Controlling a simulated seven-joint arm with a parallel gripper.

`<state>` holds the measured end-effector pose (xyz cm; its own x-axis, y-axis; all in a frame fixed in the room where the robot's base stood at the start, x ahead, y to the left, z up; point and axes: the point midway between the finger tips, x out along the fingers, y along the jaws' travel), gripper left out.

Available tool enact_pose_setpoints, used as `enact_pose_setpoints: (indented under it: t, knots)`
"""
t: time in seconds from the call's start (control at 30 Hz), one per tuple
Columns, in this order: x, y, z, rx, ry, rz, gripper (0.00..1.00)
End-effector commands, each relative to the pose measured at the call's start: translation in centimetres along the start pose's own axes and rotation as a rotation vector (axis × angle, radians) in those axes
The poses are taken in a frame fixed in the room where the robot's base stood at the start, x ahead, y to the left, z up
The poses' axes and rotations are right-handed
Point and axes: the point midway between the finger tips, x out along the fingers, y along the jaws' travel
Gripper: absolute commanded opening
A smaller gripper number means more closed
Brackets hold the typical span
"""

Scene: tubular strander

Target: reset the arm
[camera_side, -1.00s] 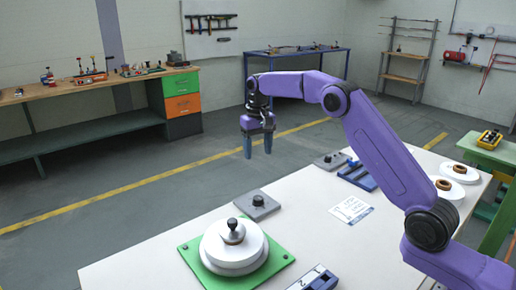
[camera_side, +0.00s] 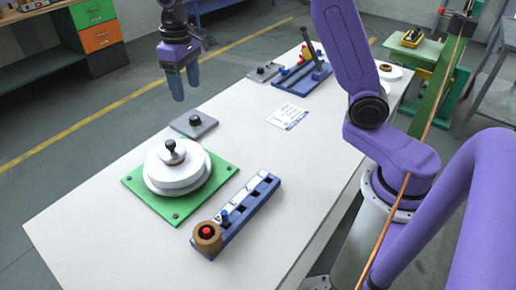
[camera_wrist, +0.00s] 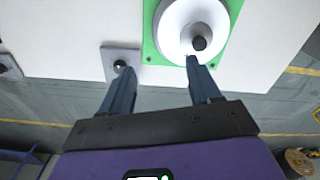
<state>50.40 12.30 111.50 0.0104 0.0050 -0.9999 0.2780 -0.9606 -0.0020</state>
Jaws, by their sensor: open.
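My gripper (camera_side: 181,85) hangs in the air beyond the table's far left edge, fingers pointing down. Its two blue fingers are apart with nothing between them; in the wrist view (camera_wrist: 159,68) they are spread too. It is above and behind a grey plate with a black knob (camera_side: 194,124), and apart from it. A white round stepped block (camera_side: 182,180) with a black knob sits on a green plate (camera_side: 215,178). My purple arm crosses the upper right of the side view, and its upper wrist part is cut off by the top edge.
The white table (camera_side: 90,215) also holds a blue slotted rack (camera_side: 245,212) with a wooden ring (camera_side: 204,247) at its near end, a printed card (camera_side: 288,117), and a blue fixture with a raised lever (camera_side: 312,57). A copper rod (camera_side: 410,172) slants in the right foreground.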

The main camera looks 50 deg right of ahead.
Motion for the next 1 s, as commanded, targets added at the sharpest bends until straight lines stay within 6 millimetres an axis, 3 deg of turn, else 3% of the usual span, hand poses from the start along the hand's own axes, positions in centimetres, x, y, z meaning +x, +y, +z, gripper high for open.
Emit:
enact_pose_setpoints:
  t: [0.2, 0.43, 0.8, 1.0]
  knots:
    - [-0.4, -3.4, 7.1, -0.184, 0.005, -0.003, 0.62]
    - [-0.1, -5.3, 15.3, -0.375, 0.011, -0.007, 0.62]
    - [2.2, -4.5, 28.9, -0.677, 0.016, -0.014, 0.62]
    - [3.5, -3.2, 33.4, -0.785, 0.017, -0.016, 0.62]
